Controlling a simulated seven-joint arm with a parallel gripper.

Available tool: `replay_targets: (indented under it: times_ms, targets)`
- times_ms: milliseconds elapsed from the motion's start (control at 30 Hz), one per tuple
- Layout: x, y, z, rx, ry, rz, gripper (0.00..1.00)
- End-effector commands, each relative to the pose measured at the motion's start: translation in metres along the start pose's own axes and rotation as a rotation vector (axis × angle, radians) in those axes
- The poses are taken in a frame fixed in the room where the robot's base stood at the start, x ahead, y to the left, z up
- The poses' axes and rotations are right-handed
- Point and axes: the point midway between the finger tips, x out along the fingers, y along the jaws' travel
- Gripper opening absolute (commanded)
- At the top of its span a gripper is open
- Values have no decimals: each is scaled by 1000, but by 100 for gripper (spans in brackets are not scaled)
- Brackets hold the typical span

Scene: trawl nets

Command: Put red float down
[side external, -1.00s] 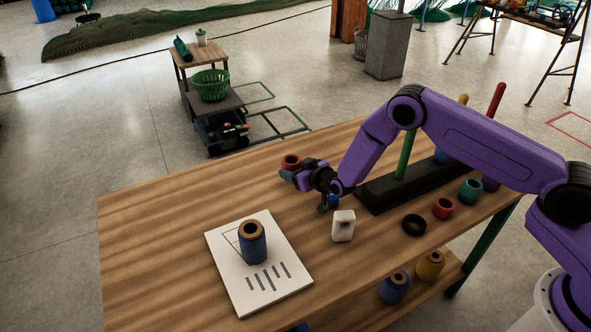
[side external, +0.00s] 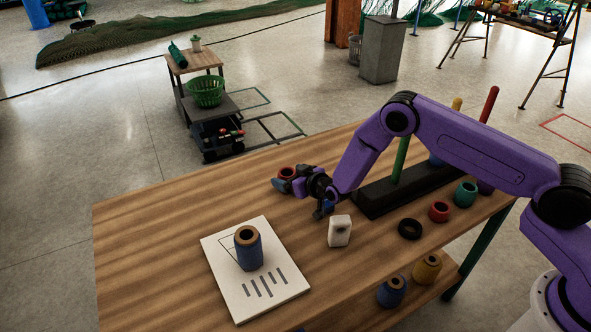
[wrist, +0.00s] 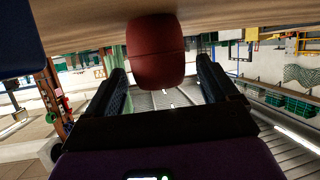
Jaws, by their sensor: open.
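The red float (side external: 287,173) stands upright at the far side of the wooden table, partly hidden behind my gripper. My gripper (side external: 299,199) reaches in low and level beside it. In the wrist view, which is upside down, the red float (wrist: 156,52) sits against the table surface (wrist: 80,18). The two fingers of my gripper (wrist: 163,80) are on either side of it, with gaps showing between them and the float. The jaws are open.
A blue float (side external: 248,248) stands on a white marked board (side external: 238,304). The table's left part is clear.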

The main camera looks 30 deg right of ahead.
Motion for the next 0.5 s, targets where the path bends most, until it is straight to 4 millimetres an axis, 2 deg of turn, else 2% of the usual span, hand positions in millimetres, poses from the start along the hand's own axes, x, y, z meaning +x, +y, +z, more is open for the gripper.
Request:
replay_targets:
  times_ms: [67,433,467,500]
  targets:
    - [-3,1,-9,1,2,1,87]
    - [-52,0,-6,-1,-2,0,87]
    - [-56,1,-7,0,-1,1,87]
    - [-57,1,-17,2,4,1,87]
